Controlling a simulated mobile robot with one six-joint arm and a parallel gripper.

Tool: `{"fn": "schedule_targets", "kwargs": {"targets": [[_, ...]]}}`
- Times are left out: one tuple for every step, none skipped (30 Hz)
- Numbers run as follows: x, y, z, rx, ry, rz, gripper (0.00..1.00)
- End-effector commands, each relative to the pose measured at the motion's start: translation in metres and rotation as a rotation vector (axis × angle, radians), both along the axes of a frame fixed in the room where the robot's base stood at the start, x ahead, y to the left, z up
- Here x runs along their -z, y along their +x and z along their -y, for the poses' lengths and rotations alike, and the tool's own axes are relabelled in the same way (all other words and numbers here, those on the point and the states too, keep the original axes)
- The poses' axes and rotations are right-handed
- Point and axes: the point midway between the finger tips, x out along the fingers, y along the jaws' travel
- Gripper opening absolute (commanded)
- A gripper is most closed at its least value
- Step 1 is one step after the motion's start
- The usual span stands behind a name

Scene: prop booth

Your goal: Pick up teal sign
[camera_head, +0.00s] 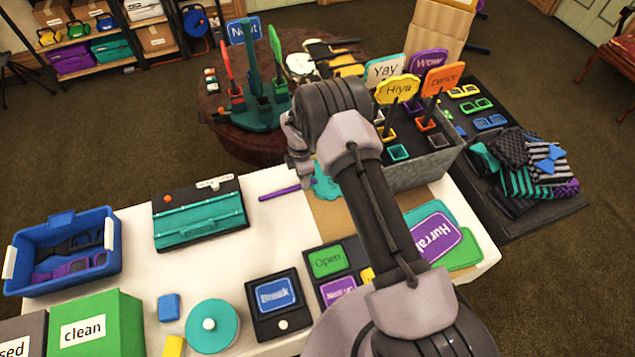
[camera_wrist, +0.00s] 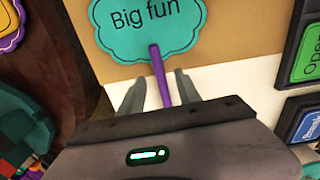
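The teal sign (camera_wrist: 148,28) is a scalloped board that reads "Big fun", with a purple stick (camera_wrist: 160,75). It lies flat, its board on a brown patch of the white table. In the head view the teal board (camera_head: 325,187) is partly hidden behind my arm, and the stick (camera_head: 283,192) points left. My gripper (camera_wrist: 160,84) is open, with one finger on each side of the stick and visible gaps between. In the head view my gripper (camera_head: 303,180) is just above the stick; its fingertips are hard to make out.
A grey bin (camera_head: 425,170) with upright signs stands behind my arm. A teal case (camera_head: 200,215) and a blue crate (camera_head: 62,250) are to the left. A black tray with an "Open" card (camera_head: 328,261) lies in front. White table is bare between case and tray.

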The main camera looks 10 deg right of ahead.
Motion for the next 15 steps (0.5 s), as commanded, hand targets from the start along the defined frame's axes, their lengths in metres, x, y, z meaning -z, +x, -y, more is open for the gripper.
{"fn": "schedule_targets", "kwargs": {"targets": [[0.014, -0.001, 0.000, 0.001, 0.000, -0.002, 0.40], [0.019, -0.001, 0.000, 0.001, -0.001, -0.003, 0.40], [0.024, -0.001, 0.000, 0.002, 0.001, -0.002, 0.40], [0.025, -0.001, 0.000, 0.002, 0.001, -0.001, 0.40], [0.024, -0.001, 0.000, 0.002, 0.001, 0.000, 0.40], [0.023, 0.000, 0.000, 0.002, 0.000, 0.000, 0.40], [0.023, 0.000, 0.000, 0.002, 0.000, 0.000, 0.40], [0.023, 0.000, 0.000, 0.002, 0.000, 0.000, 0.40], [0.023, 0.000, 0.000, 0.002, 0.000, 0.000, 0.40], [0.023, 0.000, 0.000, 0.002, 0.000, 0.000, 0.40], [0.023, -0.001, 0.000, 0.002, 0.000, 0.000, 0.40], [0.023, -0.001, 0.000, 0.002, 0.000, -0.001, 0.40], [0.023, -0.001, 0.000, 0.002, 0.000, -0.001, 0.40], [0.023, -0.001, 0.000, 0.002, 0.000, -0.001, 0.40], [0.024, -0.001, 0.000, 0.002, 0.000, -0.001, 0.40]]}}
